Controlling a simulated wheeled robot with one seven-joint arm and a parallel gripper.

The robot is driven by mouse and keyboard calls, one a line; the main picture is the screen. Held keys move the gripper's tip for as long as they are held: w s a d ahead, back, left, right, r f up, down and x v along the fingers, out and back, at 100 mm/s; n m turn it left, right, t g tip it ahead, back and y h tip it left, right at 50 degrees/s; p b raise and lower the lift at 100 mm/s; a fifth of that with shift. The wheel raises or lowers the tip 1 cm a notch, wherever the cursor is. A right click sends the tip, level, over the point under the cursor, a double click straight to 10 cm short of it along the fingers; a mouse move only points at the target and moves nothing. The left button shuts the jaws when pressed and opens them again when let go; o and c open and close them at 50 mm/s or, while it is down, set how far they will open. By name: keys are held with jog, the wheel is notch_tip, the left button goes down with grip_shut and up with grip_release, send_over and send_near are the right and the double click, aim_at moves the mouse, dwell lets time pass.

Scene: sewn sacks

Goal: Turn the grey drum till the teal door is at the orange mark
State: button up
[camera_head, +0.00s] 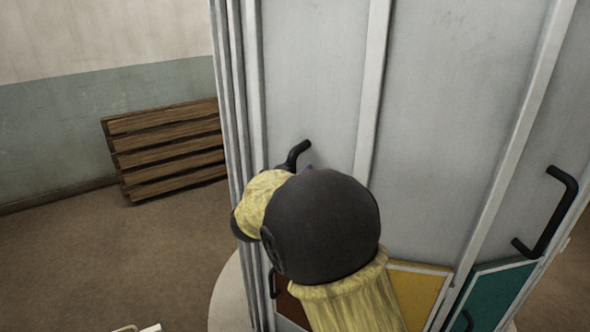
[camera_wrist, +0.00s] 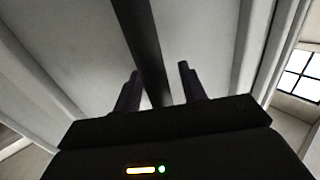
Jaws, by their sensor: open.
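The grey drum (camera_head: 430,120) stands upright and fills the right of the head view, with pale ribs between its panels. The teal door (camera_head: 500,290) is low at the right, beside a yellow door (camera_head: 415,292). A brown door (camera_head: 292,308) is partly hidden by my arm. I see no orange mark in either view. A black bar handle (camera_head: 298,152) shows above my wrist; another handle (camera_head: 566,215) is at the right. In the wrist view my gripper (camera_wrist: 158,82) is open, with its fingers on either side of a black bar (camera_wrist: 142,40). Whether they touch it is unclear.
A slatted wooden pallet (camera_head: 165,150) leans against the wall at the left. The brown floor (camera_head: 110,255) left of the drum is mostly clear. A pale base edge (camera_head: 228,300) shows under the drum. A window (camera_wrist: 300,75) is at the wrist view's right.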

grip_shut()
jog(key=shift+a, duration=0.1)
dwell(1.2)
